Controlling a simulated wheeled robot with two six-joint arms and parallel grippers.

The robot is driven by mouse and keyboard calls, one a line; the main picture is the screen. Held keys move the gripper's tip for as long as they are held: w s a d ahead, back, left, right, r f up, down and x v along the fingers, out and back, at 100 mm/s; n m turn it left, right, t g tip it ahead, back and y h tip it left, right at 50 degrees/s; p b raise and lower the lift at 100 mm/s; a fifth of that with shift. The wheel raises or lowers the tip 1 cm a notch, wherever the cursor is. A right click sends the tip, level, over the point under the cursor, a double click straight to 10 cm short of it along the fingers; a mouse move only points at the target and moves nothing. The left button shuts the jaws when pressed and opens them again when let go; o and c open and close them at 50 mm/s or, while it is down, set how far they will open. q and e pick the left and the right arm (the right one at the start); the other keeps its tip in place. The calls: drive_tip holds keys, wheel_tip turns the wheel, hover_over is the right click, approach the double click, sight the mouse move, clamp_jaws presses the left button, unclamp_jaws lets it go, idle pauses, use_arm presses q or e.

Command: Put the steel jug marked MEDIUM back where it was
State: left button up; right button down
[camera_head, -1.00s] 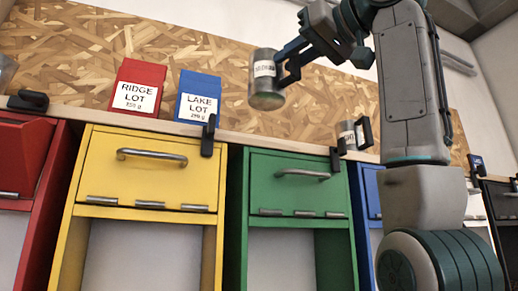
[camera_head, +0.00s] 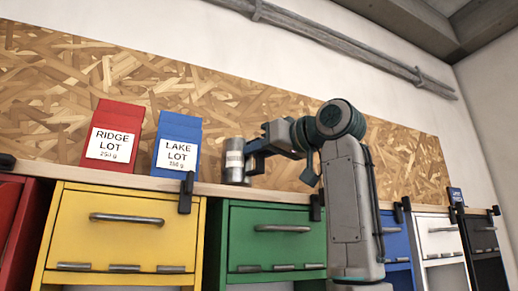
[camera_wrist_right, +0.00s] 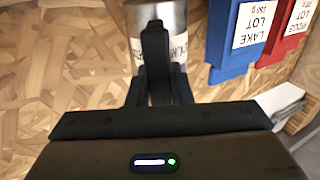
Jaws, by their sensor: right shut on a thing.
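A steel jug (camera_head: 234,172) with a white label is upright at the shelf, right of the blue LAKE LOT bag. Its label is too small to read. My right gripper (camera_head: 247,156) is shut on the jug from its right side. The jug's base is at about the height of the shelf top; I cannot tell whether it touches. In the right wrist view the jug (camera_wrist_right: 150,15) is between the fingers (camera_wrist_right: 157,65), which hide most of its label. My left gripper is not in view.
The blue LAKE LOT bag (camera_head: 180,130) and red RIDGE LOT bag (camera_head: 117,118) stand on the wooden shelf (camera_head: 135,181), left of the jug. Yellow (camera_head: 122,203) and green (camera_head: 275,245) bins are below. Black clips (camera_head: 187,190) stick up at the shelf edge. My right arm hides the shelf's middle right.

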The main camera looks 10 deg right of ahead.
drive_tip(key=shift+w+f, duration=0.25)
drive_tip(key=shift+f, duration=0.15)
drive_tip(key=shift+w+d+f, duration=0.1)
drive_tip(key=shift+w+f, duration=0.1)
drive_tip(key=shift+f, duration=0.2)
drive_tip(key=shift+s, duration=0.3)
drive_tip(key=shift+f, duration=0.15)
drive_tip(key=c, duration=1.4)
unclamp_jaws()
drive_tip(key=shift+c, duration=0.2)
drive_tip(key=shift+o, duration=0.7)
drive_tip(key=shift+w, duration=0.2)
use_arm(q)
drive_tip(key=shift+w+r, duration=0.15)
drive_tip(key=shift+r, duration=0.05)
